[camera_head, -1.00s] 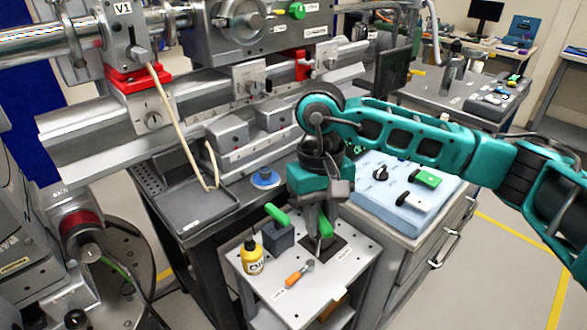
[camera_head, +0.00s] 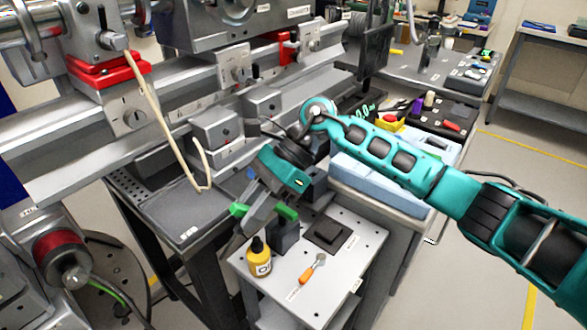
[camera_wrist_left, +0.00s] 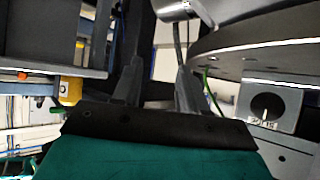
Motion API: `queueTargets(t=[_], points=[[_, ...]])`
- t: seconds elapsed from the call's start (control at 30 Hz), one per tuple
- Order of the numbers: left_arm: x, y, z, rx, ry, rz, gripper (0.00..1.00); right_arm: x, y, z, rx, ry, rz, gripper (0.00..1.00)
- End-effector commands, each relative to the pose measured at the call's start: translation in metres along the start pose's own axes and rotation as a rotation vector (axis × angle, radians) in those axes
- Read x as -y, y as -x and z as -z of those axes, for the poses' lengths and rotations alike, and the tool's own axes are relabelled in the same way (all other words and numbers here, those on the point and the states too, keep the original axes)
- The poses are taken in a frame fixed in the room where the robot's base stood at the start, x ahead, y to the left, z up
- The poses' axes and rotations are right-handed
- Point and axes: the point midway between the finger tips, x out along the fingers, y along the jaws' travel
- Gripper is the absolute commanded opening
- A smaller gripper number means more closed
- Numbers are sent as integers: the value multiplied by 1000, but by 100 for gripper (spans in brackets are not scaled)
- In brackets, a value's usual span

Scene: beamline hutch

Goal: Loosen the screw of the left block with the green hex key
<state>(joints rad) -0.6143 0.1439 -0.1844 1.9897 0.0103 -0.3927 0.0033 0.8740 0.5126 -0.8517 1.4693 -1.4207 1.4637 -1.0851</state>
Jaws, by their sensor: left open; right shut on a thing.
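The left block (camera_head: 213,130) is a grey block on the lower rail of the bench; a second block (camera_head: 262,102) sits to its right. My right gripper (camera_head: 247,216) is tilted down to the left below these blocks, shut on the green hex key (camera_head: 238,210), whose handle shows beside the fingers. Its shaft tip is hard to make out, and it is apart from the left block. Another green handle (camera_head: 287,212) stands in a dark holder (camera_head: 285,236) just behind and right. My left gripper (camera_wrist_left: 158,88) is open and empty in the left wrist view.
A small grey table (camera_head: 335,275) carries a yellow bottle (camera_head: 258,258), an orange-handled tool (camera_head: 314,267) and a black pad (camera_head: 327,232). A cord (camera_head: 165,120) hangs in front of the rail, left of the left block. A red clamp (camera_head: 107,75) sits upper left.

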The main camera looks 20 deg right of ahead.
Motion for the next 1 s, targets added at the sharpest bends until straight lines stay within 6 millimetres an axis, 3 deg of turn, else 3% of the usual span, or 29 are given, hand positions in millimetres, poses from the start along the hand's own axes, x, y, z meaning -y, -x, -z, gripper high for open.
queueTargets(t=[0.17,0.37,0.7,0.83,1.0], points=[[-2,-2,-1,-3,2,-4,43,13,3,-3,248,-208,260,0],[-3,-5,-1,-4,4,-8,43,28,20,0,500,-352,579,0],[-7,-10,-4,-6,2,-21,43,36,79,37,798,-419,1101,0],[-9,-10,0,-9,1,-25,43,34,94,47,833,-410,1188,0],[-9,-10,2,-13,1,-25,43,36,99,49,846,-407,1217,0]])
